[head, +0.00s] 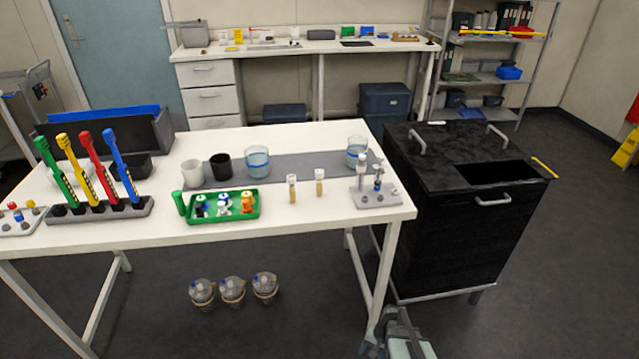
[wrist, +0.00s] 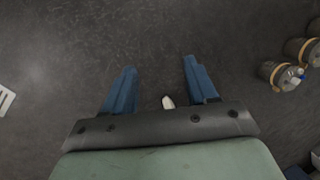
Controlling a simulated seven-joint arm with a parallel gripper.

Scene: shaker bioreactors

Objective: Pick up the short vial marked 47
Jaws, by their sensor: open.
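Two small vials with white caps and tan contents stand upright on the white table in the head view, a left vial (head: 292,188) and a right vial (head: 319,183). The left one looks slightly taller. Any number on them is too small to read, so I cannot tell which is marked 47. My gripper (wrist: 158,78) is open and empty in the wrist view, its two blue fingers apart over the dark floor. It is low, below the table's right front corner, well away from the vials. No vial shows in the wrist view.
A green tray (head: 262,207) with small bottles lies left of the vials; a grey holder (head: 372,199) stands to their right. Glass beakers (head: 257,163) stand behind. A black cabinet (head: 455,240) stands right of the table (head: 330,225). Several jars (wrist: 279,76) sit on the floor.

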